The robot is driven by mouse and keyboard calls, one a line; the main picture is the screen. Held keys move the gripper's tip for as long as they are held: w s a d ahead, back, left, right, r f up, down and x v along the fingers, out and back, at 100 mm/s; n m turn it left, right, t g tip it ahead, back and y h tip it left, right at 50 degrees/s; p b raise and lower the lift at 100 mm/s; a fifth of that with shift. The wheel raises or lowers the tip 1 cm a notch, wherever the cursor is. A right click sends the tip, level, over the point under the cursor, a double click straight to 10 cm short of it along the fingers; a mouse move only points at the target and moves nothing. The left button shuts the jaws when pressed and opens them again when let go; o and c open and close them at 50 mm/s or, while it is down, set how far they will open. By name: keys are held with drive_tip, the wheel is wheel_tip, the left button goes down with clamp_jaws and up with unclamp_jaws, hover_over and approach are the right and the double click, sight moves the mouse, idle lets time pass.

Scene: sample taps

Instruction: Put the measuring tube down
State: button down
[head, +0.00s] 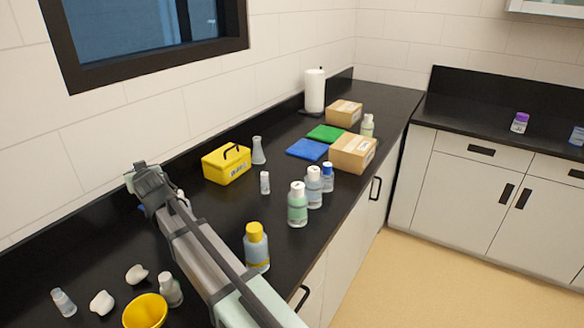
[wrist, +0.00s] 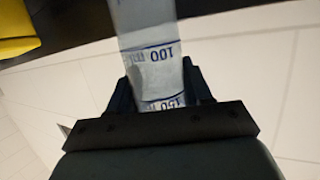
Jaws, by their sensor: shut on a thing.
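The measuring tube (wrist: 148,25) is clear and pale with blue marks and numbers. It runs up through the wrist view, and its printed numbers appear upside down there. My gripper (wrist: 157,78) is shut on it, one dark finger on each side. The tube's far end is cut off by the top of the picture, so I cannot tell whether it touches the counter. In the head view my arm reaches over the left part of the black counter (head: 225,215), near the wall. My gripper's fingers and the tube are not clear there.
A yellow box (head: 227,164) stands right of my arm's end; part of it shows in the wrist view (wrist: 14,30). A yellow-capped bottle (head: 256,247) and yellow bowl (head: 145,311) flank my arm.

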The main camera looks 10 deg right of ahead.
drive_tip(key=shift+w+d+r+m+h, duration=0.25)
drive_tip(key=shift+d+m+h, duration=0.15)
drive_tip(key=shift+h, duration=0.1)
drive_tip(key=w+d+r+m+h, duration=0.1)
drive_tip(key=d+r+m+h, duration=0.4)
drive_tip(key=m+h, duration=0.3)
drive_tip(key=shift+w+d+r+h, duration=0.2)
drive_tip(key=shift+d+h, duration=0.55)
drive_tip(key=shift+h, duration=0.35)
wheel_tip(320, 180, down, 10)
drive_tip(key=shift+c, duration=2.4)
unclamp_jaws()
drive_tip(key=shift+f, duration=0.15)
